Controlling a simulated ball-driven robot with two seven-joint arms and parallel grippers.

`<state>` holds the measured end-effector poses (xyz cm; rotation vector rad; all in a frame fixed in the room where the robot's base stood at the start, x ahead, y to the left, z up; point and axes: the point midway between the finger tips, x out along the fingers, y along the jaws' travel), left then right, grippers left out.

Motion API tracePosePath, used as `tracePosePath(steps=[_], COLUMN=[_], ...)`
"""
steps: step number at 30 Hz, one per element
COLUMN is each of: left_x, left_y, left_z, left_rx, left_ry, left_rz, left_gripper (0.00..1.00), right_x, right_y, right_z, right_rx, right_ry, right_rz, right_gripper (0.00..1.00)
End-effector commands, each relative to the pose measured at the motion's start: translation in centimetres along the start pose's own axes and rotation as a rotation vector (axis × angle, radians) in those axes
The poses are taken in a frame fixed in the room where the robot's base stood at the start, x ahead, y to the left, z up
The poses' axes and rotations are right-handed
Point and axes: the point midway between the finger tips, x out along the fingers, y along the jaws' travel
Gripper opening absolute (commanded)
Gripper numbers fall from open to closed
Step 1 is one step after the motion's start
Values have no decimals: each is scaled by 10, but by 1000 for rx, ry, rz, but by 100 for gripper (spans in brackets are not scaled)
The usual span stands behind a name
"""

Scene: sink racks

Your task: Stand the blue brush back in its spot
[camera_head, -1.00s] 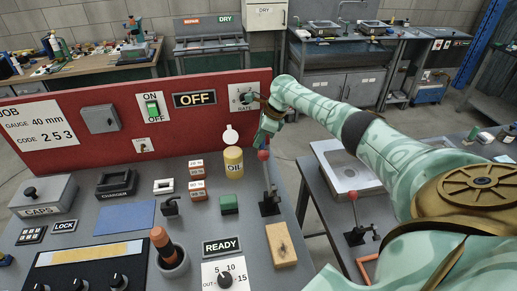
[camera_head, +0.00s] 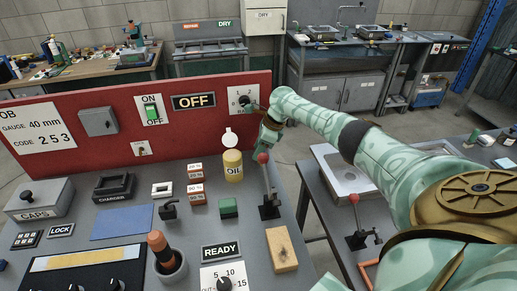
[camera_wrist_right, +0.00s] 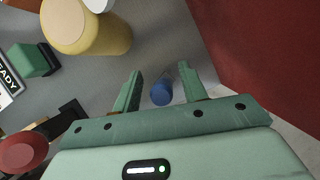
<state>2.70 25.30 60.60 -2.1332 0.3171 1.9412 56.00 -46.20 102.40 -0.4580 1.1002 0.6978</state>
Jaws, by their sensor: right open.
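A blue cylinder (camera_wrist_right: 161,92), likely the end of the blue brush, shows between the two fingers of my right gripper (camera_wrist_right: 161,88) in the right wrist view. The green fingers are apart, with a gap on both sides of it. In the head view my right gripper (camera_head: 266,141) is at the bench's right end, close to the red panel and behind the red-knobbed lever (camera_head: 264,158); the brush is mostly hidden there. A dark cup (camera_head: 171,268) at the front holds an orange-brown handle (camera_head: 158,246). I cannot tell which spot belongs to the blue brush. My left gripper is not in view.
A yellow OIL can (camera_head: 233,169) stands left of my right gripper. The red panel (camera_head: 205,120) rises behind it. A green block (camera_head: 229,207) and a wooden block (camera_head: 282,249) lie nearer. A second table (camera_head: 320,190) stands right, across a gap.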

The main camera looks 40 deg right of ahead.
Motion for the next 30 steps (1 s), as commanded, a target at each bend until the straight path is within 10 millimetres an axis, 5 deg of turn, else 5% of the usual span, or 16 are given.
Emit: tracePosePath(steps=[15,30], left_x=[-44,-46], left_y=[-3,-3], left_z=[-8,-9], left_rx=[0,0], left_ry=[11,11], left_rz=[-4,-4], left_gripper=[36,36], right_x=[-108,-119], right_y=[0,0], right_z=[0,0], right_rx=[2,2], right_ry=[-1,0], right_rz=[-1,0], right_gripper=[43,43])
